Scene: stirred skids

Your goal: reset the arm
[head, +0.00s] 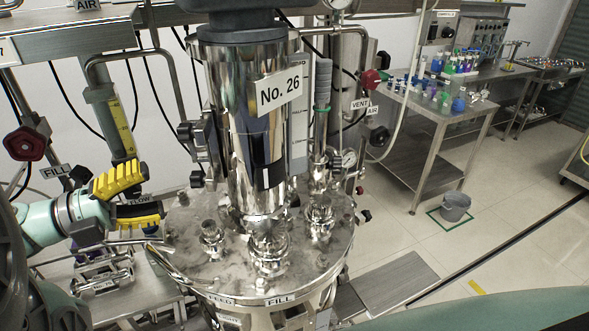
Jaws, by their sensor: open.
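My gripper (153,192) has black fingers with yellow pads and is on the left of the head view. Its fingers are spread apart, pointing right, with nothing visible between them. It is beside the left rim of a steel vessel lid (190,262). My teal arm comes in from the left edge. Whether a finger touches the fittings near the lid cannot be told.
A tall steel cylinder labelled No. 26 (225,110) stands on the vessel. A flow tube with a yellow scale (121,125) rises behind my gripper. A red-black knob (25,144) is at the far left. A bucket (456,207) stands on open floor at right.

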